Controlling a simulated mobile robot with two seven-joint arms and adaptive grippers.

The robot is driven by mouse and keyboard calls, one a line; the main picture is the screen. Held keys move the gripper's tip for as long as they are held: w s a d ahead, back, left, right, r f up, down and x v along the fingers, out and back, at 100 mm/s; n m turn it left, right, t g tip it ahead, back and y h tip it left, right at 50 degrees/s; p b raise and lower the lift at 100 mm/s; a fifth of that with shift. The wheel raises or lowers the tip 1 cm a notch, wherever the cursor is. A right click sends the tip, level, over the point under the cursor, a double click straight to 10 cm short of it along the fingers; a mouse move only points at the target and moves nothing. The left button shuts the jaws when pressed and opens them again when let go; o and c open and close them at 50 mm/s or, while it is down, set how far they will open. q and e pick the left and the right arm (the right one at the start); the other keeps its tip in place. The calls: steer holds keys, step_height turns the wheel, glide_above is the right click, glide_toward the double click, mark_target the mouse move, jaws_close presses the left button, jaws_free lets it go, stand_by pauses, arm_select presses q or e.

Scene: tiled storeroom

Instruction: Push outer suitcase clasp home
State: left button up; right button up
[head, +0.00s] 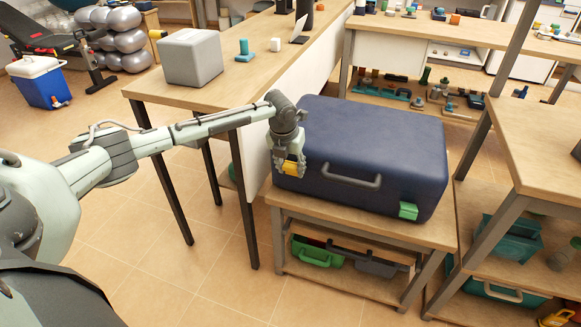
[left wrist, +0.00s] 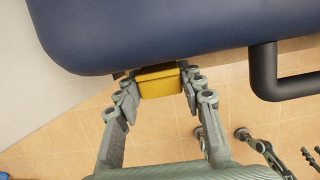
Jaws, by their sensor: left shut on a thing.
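A closed dark blue suitcase (head: 372,140) lies on a low wooden stand. Its grey handle (head: 343,178) is in the middle of the front side and also shows at the right of the left wrist view (left wrist: 285,87). A yellow clasp (head: 289,168) is at the left end of the front, partly hidden by my gripper in the head view. A green clasp (head: 408,211) is at the right end, low on the front. My left gripper (left wrist: 158,79) is shut on the yellow clasp (left wrist: 160,83), one finger at each side.
The stand (head: 432,232) has a lower shelf with a green tool tray (head: 317,254). A wooden table (head: 225,92) with a grey box (head: 191,58) stands behind my left arm. Another bench (head: 540,135) is close on the right. The tiled floor in front is clear.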

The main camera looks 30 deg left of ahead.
arm_select(q)
steer(key=shift+w, duration=0.15)
steer(key=o, duration=1.1)
steer(key=v, duration=1.2)
